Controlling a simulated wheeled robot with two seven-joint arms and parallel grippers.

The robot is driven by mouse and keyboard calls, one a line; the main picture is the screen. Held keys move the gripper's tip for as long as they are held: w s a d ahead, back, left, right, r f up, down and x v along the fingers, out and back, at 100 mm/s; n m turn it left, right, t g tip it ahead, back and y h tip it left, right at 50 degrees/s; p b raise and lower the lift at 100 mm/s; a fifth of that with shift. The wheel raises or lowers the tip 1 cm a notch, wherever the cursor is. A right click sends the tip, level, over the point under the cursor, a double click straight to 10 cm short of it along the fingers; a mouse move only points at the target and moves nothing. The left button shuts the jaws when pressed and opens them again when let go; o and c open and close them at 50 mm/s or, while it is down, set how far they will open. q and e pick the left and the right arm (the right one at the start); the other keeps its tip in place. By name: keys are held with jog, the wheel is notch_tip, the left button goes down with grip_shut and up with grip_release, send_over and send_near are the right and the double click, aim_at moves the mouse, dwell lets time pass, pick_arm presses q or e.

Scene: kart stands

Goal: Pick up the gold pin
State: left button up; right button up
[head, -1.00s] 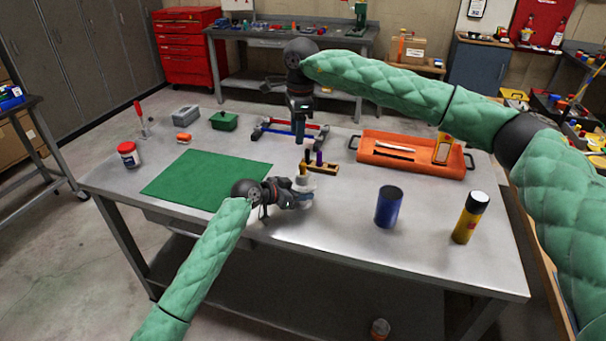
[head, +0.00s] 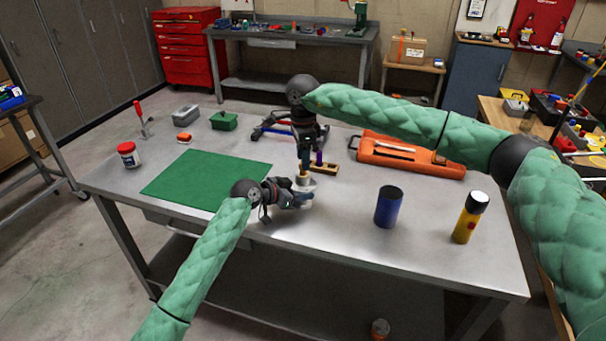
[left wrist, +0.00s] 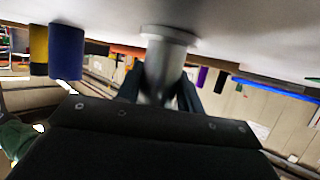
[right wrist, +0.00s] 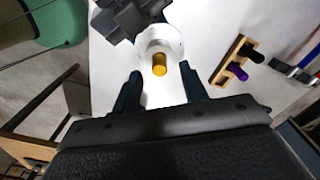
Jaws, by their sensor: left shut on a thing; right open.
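The gold pin (right wrist: 160,64) stands in a pale silver round-based holder (right wrist: 172,42) on the table, seen in the right wrist view. My left gripper (head: 297,196) is shut on the holder from the side; the left wrist view shows its dark fingers around the holder's grey stem (left wrist: 164,70). The pin is not visible in that view. My right gripper (right wrist: 160,72) is open and points down over the holder. Its two fingers appear on either side of the gold pin, apart from it. In the head view, the right gripper (head: 303,168) largely hides the pin.
A wooden block (right wrist: 222,69) with a purple pin (right wrist: 238,71) and a black pin (right wrist: 256,56) stands close by. A blue can (head: 388,208), yellow bottle (head: 467,220) and orange tray (head: 430,166) are to the right. A green mat (head: 200,178) lies left.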

jog(key=shift+f, duration=1.5)
grip_shut()
jog(key=shift+r, duration=0.1)
notch_tip(320, 180, up, 10)
jog(key=shift+f, duration=0.1)
pick_arm(q)
jog(key=o, duration=1.3)
jog(key=shift+a, duration=0.1)
